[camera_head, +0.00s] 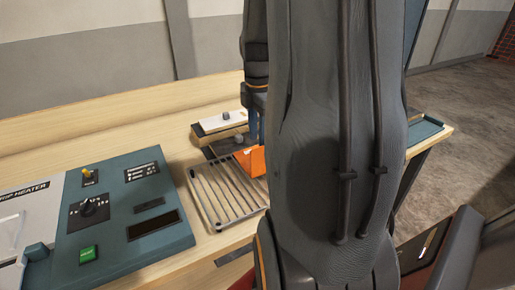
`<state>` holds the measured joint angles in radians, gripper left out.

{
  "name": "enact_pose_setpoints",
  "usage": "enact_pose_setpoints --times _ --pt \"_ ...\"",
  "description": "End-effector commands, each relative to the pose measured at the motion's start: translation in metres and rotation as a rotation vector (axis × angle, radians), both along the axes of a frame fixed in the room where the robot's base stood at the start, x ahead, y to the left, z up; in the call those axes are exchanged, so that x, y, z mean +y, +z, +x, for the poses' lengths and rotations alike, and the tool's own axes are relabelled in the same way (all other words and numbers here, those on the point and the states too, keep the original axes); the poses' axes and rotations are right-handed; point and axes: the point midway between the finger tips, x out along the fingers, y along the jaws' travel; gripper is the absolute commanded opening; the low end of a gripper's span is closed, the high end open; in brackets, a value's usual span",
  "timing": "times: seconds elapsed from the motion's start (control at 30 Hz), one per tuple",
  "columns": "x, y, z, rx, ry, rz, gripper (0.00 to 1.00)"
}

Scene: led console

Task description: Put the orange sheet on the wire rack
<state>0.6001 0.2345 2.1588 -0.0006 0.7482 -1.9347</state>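The wire rack (222,200) lies on the wooden bench, right of the teal control panel. The orange sheet (251,161) shows at the rack's far right corner, tilted up. My arm hides its right part, and I cannot tell whether it touches the rack.
The teal console (120,205) with knobs and a green button fills the bench's left front. A white-topped block (222,122) with a small knob stands behind the rack. My arm blocks the middle of the view. Bare bench (110,115) lies at the back left.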

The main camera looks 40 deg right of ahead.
Motion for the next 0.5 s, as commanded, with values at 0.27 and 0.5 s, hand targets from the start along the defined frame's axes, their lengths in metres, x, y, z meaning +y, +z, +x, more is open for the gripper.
enact_pose_setpoints --times 0.27,0.5 --pt "0.000 0.051 0.001 -0.003 0.000 -0.002 0.37" --pt "0.000 0.068 0.000 0.000 0.000 0.000 0.37"
